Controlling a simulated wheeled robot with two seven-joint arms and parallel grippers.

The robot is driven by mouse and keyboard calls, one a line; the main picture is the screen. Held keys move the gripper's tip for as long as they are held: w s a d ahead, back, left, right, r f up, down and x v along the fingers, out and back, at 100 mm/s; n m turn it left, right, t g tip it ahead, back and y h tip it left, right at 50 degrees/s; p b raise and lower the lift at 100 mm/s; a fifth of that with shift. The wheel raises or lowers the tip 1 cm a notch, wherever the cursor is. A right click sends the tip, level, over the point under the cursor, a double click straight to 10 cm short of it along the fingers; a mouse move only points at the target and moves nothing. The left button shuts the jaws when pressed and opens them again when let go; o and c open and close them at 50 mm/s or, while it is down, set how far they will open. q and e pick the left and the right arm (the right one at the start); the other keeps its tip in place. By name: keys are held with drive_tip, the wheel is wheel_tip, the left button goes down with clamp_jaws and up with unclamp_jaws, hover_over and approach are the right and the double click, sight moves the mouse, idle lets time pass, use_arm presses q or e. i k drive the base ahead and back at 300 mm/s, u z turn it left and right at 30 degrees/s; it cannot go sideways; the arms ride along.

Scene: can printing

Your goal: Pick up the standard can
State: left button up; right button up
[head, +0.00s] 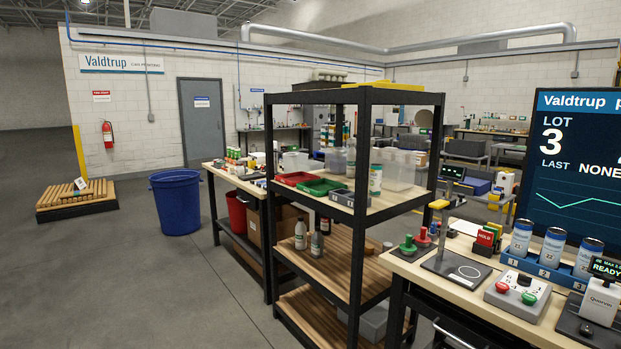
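Three white-and-blue printed cans stand upright in a blue numbered rack (546,272) on the bench at the right: a left can (521,238), a middle can (552,248) and a right can (588,258). Another pale can-like container (375,181) stands on the upper shelf of the black rack. I cannot tell from the labels which one is the standard can. Neither of my grippers shows in the head view.
A black shelf rack (357,230) stands in the middle, beside the right bench (452,287). That bench also holds a button box (517,298), a stand (455,266) and a dark screen (585,150). A blue bin (176,205) stands on the left. The left floor is mostly open.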

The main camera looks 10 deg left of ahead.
sight(375, 169)
drive_tip(key=u, duration=0.45)
drive_tip(key=i, duration=1.55)
drive_tip(key=z, duration=1.1)
drive_tip(key=i, duration=0.6)
drive_tip(key=z, duration=0.7)
